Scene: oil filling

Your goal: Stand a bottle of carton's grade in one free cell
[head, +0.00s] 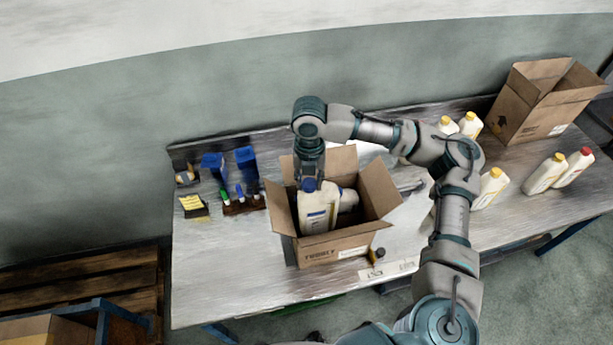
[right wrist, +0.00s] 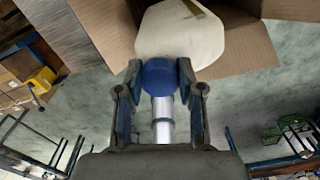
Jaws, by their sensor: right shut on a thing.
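An open brown carton (head: 335,248) stands on the table with its flaps spread. My right gripper (head: 309,180) points down over it, shut on the blue cap of a white bottle (head: 318,212). That bottle is upright, or nearly so, at the carton's left side; its lower end is hidden behind the front wall. The right wrist view shows the fingers (right wrist: 160,76) on both sides of the blue cap, with the bottle's white body (right wrist: 180,36) beyond. Another pale bottle (head: 348,199) shows inside the carton, right of the held one. The carton's cells are hidden. My left gripper is not seen.
Yellow-capped bottles (head: 490,187) and a red-capped bottle (head: 573,167) stand on the right of the table. A second open carton (head: 545,105) stands at back right. Blue holders (head: 247,166) and small tools are left of the carton. A small dark item (head: 377,255) lies in front.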

